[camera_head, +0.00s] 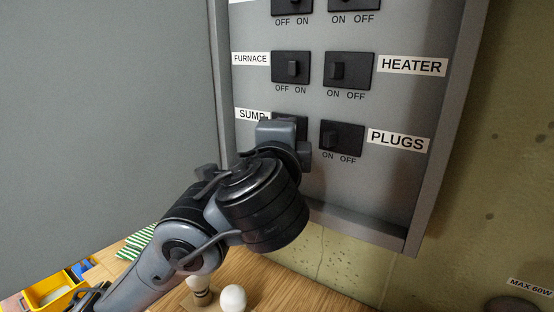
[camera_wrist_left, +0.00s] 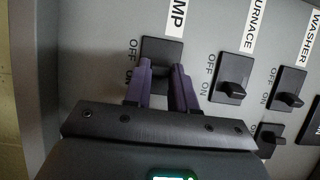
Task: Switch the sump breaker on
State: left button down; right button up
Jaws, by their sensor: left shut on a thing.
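The sump breaker (camera_head: 290,121) is a black switch plate at the lower left of the grey panel, beside its SUMP label (camera_head: 252,115). In the head view my left gripper (camera_head: 283,135) covers most of it. In the left wrist view the sump breaker (camera_wrist_left: 163,48) has OFF above ON at its left side. The purple fingers of my left gripper (camera_wrist_left: 167,72) are at its middle, shut on its lever, which they hide. I cannot tell which side the lever is on. My right gripper is in neither view.
The furnace breaker (camera_head: 291,68) is just above, and the plugs breaker (camera_head: 342,138) is close at the right. The panel's raised right edge (camera_head: 440,140) borders it. Below, a wooden surface (camera_head: 265,282) carries a white bulb (camera_head: 233,298) and a yellow bin (camera_head: 50,290).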

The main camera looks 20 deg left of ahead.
pick_arm(q)
jog(key=shift+d+n+g+y+b, duration=0.2)
jog(key=shift+n+y+b, duration=0.2)
jog(key=shift+y, duration=0.2)
jog(key=shift+d+n+g+y+b, duration=0.2)
jog(key=shift+n+y+b, duration=0.2)
jog(key=shift+y, duration=0.2)
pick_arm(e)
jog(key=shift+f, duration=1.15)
pick_arm(q)
jog(key=c, duration=0.9)
grip_release()
